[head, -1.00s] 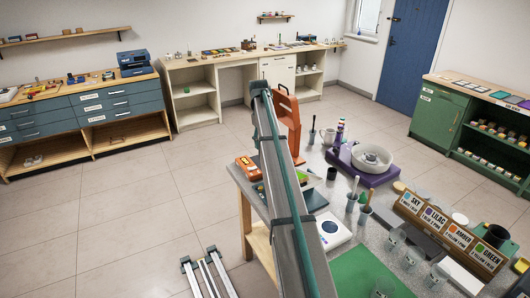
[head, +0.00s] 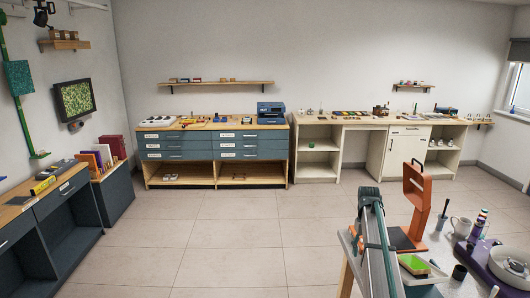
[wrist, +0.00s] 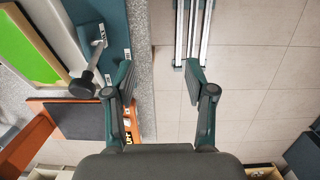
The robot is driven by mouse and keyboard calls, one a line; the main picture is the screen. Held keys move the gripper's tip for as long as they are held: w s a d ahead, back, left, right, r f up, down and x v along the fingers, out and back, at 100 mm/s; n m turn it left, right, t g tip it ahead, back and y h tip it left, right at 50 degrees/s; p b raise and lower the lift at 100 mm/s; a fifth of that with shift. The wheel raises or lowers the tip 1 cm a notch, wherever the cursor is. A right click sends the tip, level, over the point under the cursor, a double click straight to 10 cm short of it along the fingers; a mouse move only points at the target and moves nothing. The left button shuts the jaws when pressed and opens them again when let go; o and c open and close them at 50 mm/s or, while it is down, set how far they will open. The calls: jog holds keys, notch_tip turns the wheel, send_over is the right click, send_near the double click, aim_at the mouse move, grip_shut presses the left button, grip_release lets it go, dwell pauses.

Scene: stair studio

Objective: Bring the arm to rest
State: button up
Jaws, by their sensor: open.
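My arm (head: 372,250) shows at the lower right of the head view, reaching over the near side of the worktable. My gripper (wrist: 159,82) shows in the wrist view with its two dark fingers well apart. Nothing is between the fingers. It hangs over the table's edge, the left finger in front of the speckled table edge (wrist: 141,40) and the right one in front of the tiled floor (wrist: 240,105). The fingertips do not show clearly in the head view.
An orange stand (head: 416,198) with a dark pad is close to my arm; its orange base (wrist: 42,145) is left of the gripper. A green-topped tray (head: 415,265) and a purple wheel unit (head: 480,262) stand on the table. The middle floor (head: 225,235) is clear.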

jog(key=s+a+f+t, duration=0.1)
jog(key=s+a+f, duration=1)
jog(key=s, duration=0.4)
jog(key=s+a+f+t, duration=0.1)
jog(key=s+a+f, duration=1)
jog(key=s, duration=0.4)
jog(key=s+f+g+b, duration=0.6)
jog(key=s+f, duration=1.8)
jog(key=s, duration=0.4)
jog(key=shift+a+g, duration=0.3)
jog(key=shift+g, duration=0.3)
